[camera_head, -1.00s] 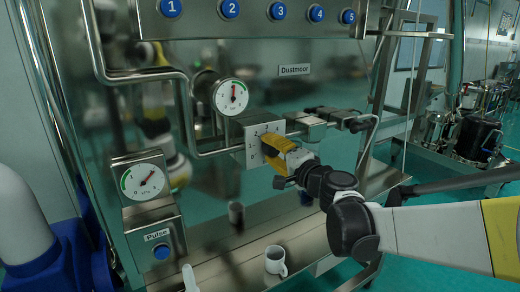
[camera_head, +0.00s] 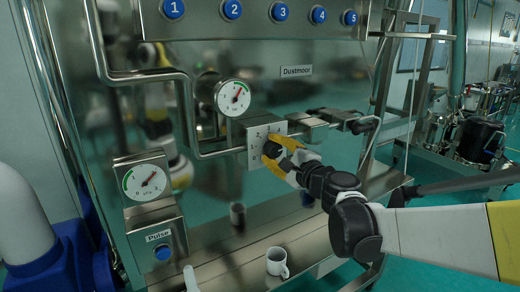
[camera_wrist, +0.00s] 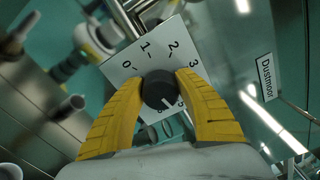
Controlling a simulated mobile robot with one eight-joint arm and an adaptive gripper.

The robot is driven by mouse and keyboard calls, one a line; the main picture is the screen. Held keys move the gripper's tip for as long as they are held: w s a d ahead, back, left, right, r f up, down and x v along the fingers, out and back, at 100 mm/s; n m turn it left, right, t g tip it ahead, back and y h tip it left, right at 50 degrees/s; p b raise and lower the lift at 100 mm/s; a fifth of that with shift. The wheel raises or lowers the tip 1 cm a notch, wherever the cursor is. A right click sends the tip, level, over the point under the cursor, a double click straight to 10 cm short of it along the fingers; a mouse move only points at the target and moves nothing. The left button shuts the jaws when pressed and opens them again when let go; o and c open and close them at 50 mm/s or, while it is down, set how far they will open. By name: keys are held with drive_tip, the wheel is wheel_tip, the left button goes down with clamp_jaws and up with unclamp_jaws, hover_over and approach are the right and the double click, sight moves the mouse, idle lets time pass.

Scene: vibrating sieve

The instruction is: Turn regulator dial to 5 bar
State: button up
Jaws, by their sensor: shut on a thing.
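The regulator dial is a dark round knob (camera_wrist: 158,89) on a white square scale plate (camera_wrist: 128,66). In the wrist view 0, 1, 2 and 3 are readable; the higher marks are partly hidden by my gripper. A white line on the knob points to the lower right, past 3; its exact mark cannot be told. My gripper (camera_wrist: 160,88) has its two yellow fingers closed on the knob from both sides. In the head view my gripper (camera_head: 274,148) is at the plate (camera_head: 254,135). The round gauge (camera_head: 233,98) above has its needle pointing up and right.
A second gauge (camera_head: 145,182) sits at the left above the Pulse box (camera_head: 160,238) with a blue button. Pipes (camera_head: 187,110) run close around the regulator. A white mug (camera_head: 276,262) stands on the lower shelf. Numbered blue buttons line the top.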

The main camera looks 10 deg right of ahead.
idle(0.3)
drive_tip(key=o, duration=1.2)
drive_tip(key=v, duration=1.2)
